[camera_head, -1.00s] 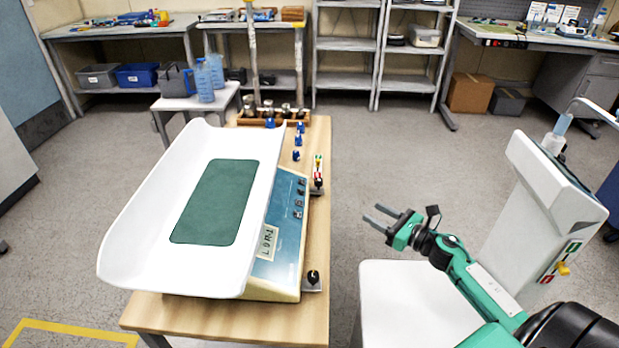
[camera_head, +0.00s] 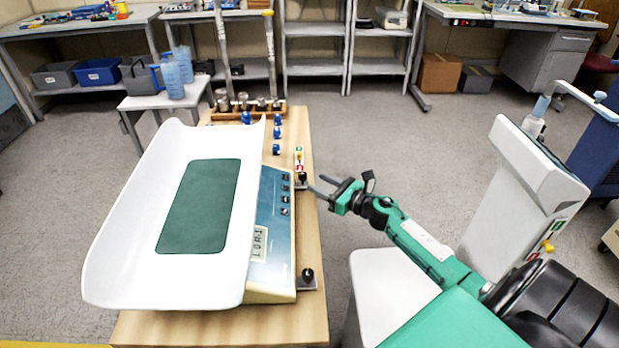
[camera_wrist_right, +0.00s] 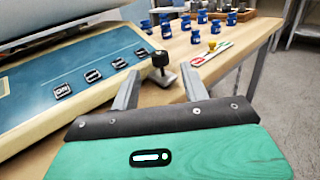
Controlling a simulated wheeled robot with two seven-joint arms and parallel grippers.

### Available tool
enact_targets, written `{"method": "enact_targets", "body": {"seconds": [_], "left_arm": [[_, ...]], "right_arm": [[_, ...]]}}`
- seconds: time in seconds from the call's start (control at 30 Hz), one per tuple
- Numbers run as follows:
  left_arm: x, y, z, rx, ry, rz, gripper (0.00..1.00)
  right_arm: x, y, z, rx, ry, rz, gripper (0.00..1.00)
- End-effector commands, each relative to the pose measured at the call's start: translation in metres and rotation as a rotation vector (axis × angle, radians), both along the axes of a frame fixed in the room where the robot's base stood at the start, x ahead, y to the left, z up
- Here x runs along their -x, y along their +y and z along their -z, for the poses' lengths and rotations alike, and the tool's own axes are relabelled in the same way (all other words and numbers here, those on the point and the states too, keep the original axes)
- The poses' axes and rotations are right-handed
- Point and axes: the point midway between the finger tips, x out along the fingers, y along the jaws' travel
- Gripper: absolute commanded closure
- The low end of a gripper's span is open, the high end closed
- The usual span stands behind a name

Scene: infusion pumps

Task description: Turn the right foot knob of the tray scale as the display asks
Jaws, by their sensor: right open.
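The tray scale has a white tray (camera_head: 120,250) with a green mat (camera_head: 198,205) and a blue panel (camera_head: 276,228). Its small display (camera_head: 259,243) shows characters that seem to read "L 0 R 1", too small to be sure. One black foot knob (camera_head: 308,275) stands at the near corner. Another black foot knob (camera_head: 302,177) stands at the far corner; in the right wrist view it (camera_wrist_right: 160,61) shows just beyond the fingertips, between them. My right gripper (camera_head: 323,187) is open and empty beside that far knob, also seen in the right wrist view (camera_wrist_right: 162,85). My left gripper is out of view.
A red, yellow and green marker strip (camera_head: 299,158) lies beyond the far knob. Several blue pieces (camera_head: 277,133) and a wooden rack of metal weights (camera_head: 250,108) stand farther back on the wooden table (camera_head: 215,325). A white stand (camera_head: 515,205) is at the right.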

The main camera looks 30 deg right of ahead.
Motion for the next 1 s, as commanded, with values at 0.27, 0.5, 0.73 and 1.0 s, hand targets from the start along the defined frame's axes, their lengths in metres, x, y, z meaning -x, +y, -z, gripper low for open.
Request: {"method": "enact_targets", "body": {"seconds": [0.27,0.5,0.73,1.0], "left_arm": [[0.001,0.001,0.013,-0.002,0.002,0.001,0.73],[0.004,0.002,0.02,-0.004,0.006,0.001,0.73],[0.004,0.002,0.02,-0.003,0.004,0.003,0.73],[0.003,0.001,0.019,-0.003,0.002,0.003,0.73]], "right_arm": [[-0.033,0.011,-0.001,-0.001,-0.001,0.002,0.54],[-0.043,0.016,0.0,-0.001,0.001,0.001,0.54],[-0.043,0.016,0.0,-0.001,0.001,0.001,0.54],[-0.043,0.016,0.0,-0.001,0.0,0.0,0.99]]}}
